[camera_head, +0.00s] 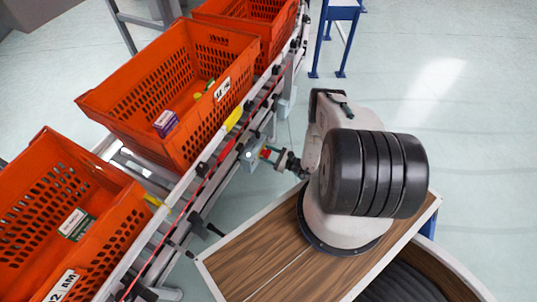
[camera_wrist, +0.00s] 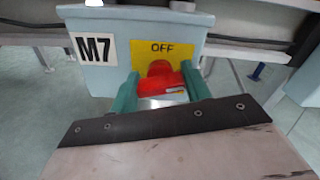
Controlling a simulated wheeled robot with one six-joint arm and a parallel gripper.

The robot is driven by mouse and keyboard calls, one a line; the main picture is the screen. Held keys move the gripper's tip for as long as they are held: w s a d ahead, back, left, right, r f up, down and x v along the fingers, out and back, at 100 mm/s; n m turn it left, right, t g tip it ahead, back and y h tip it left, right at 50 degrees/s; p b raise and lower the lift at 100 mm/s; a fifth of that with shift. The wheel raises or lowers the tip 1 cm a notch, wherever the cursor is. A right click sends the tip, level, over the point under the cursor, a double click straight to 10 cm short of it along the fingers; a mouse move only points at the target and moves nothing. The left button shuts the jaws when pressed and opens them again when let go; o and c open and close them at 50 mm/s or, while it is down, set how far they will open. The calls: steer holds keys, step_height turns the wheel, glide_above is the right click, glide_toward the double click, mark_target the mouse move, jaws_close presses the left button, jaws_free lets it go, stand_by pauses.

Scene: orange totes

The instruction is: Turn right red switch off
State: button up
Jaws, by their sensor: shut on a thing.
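The red switch (camera_wrist: 163,86) sits on a yellow plate (camera_wrist: 188,55) marked OFF, on the front of a pale grey-blue box (camera_wrist: 99,65) labelled M7. A small light mark shows on the knob's lower right; I cannot tell its exact turn position. My gripper (camera_wrist: 160,77) has its two green fingers on either side of the red knob and is shut on it.
A conveyor rail (camera_head: 185,207) runs diagonally beside the box. Orange totes stand on it, one (camera_head: 140,90) holding small packs and another (camera_head: 130,212) at lower left. A wood-topped surface (camera_head: 265,268) lies under my arm. Open floor (camera_head: 440,90) is at the right.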

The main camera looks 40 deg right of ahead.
steer(key=n, duration=0.7)
steer(key=shift+a+f, duration=0.1)
steer(key=shift+a, duration=0.1)
steer(key=n, duration=0.4)
steer(key=shift+s, duration=0.1)
steer(key=shift+f+n, duration=0.1)
steer(key=shift+n, duration=1.6)
steer(key=o, duration=1)
steer(key=shift+c, duration=0.2)
steer(key=shift+d, duration=0.1)
